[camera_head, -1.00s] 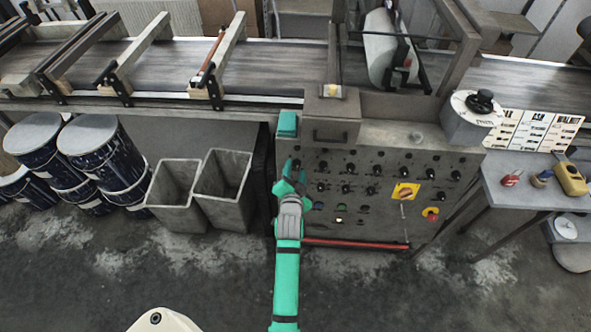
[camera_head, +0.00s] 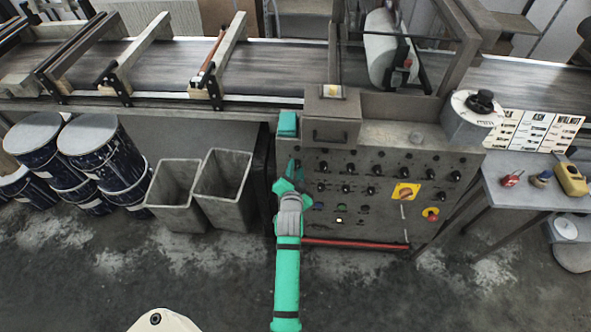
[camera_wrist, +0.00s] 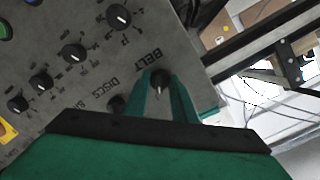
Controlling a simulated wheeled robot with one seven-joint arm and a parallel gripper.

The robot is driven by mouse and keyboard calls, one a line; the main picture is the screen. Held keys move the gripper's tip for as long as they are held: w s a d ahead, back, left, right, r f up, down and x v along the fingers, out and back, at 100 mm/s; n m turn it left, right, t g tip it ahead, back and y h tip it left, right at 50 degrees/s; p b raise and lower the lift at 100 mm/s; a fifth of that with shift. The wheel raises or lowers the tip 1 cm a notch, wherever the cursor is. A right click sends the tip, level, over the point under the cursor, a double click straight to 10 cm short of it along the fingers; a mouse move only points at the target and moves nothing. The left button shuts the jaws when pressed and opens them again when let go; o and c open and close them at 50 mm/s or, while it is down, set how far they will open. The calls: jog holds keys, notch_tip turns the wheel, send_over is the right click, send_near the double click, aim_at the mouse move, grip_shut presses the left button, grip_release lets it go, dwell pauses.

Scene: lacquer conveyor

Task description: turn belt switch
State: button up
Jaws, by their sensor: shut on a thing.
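The control panel (camera_head: 385,222) is a grey metal cabinet face with rows of black knobs. The belt switch (camera_wrist: 159,79) is a black rotary knob with a light pointer mark, beside the printed word BELT in the wrist view. My green gripper (camera_head: 291,172) is at the left edge of the panel in the head view. In the wrist view my gripper's fingers (camera_wrist: 166,88) stand on both sides of the belt switch and are shut on it. In the head view the gripper hides this knob.
Another knob (camera_wrist: 117,103) by the word DISCS sits close to my fingers. Several more knobs (camera_wrist: 74,53) lie further along the panel. Two grey bins (camera_head: 222,188) stand on the floor left of the panel, and a red bar (camera_head: 355,244) runs along its bottom.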

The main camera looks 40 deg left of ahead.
jog(key=n, duration=0.2)
jog(key=n+h, duration=0.1)
jog(key=n, duration=0.2)
jog(key=shift+s+f+n+t, duration=0.1)
jog(key=shift+n+t, duration=0.2)
jog(key=n, duration=0.4)
jog(key=shift+n+t, duration=0.3)
jog(key=shift+n, duration=0.1)
dwell(0.3)
jog(key=o, duration=1.1)
jog(key=shift+c, duration=0.2)
jog(key=v, duration=1)
jog(key=shift+s+d, duration=0.15)
jog(key=shift+s, duration=0.2)
